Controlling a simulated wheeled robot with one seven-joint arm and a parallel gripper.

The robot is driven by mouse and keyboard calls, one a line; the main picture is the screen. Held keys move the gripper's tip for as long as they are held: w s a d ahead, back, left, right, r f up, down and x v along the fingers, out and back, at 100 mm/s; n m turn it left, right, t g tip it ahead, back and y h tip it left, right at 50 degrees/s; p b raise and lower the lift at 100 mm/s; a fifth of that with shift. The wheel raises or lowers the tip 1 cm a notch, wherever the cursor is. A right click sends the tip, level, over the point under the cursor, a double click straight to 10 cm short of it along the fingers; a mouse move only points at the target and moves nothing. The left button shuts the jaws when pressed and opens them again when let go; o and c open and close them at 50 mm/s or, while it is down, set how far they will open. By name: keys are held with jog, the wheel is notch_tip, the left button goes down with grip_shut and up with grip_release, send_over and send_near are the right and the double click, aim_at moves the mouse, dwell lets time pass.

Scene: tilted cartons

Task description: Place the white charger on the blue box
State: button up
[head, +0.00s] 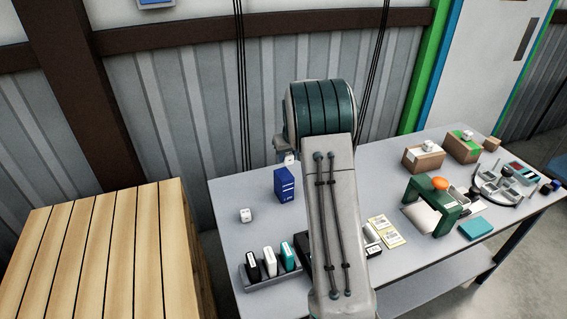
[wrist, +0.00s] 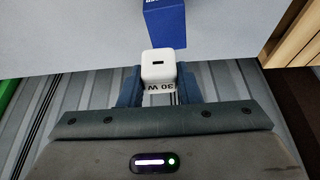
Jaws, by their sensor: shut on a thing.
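A white charger (wrist: 158,66) with a dark port and "30 W" lettering is held between the two fingers of my gripper (wrist: 159,80) in the wrist view. In the head view a small white piece of the charger (head: 289,159) shows just above the blue box's far top edge. The blue box (head: 284,186) stands upright on the table. The blue box (wrist: 165,24) also shows near the top of the wrist view, close to the charger. I cannot tell whether they touch. My gripper (head: 286,150) is partly hidden behind my arm in the head view.
Another white cube (head: 246,215) lies left of the blue box. A grey rack (head: 272,280) with several upright items stands at the front. A green arch (head: 433,205), cartons (head: 423,162) and other items fill the right side. A wooden crate (head: 105,250) is at left.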

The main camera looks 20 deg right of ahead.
aim_at(284, 174)
jog(key=shift+w+a+f, duration=0.4)
jog(key=shift+a+f, duration=0.05)
jog(key=shift+a, duration=0.15)
jog(key=shift+f+p, duration=0.55)
jog(key=shift+f, duration=1.45)
jog(key=shift+f, duration=0.15)
jog(key=o, duration=1)
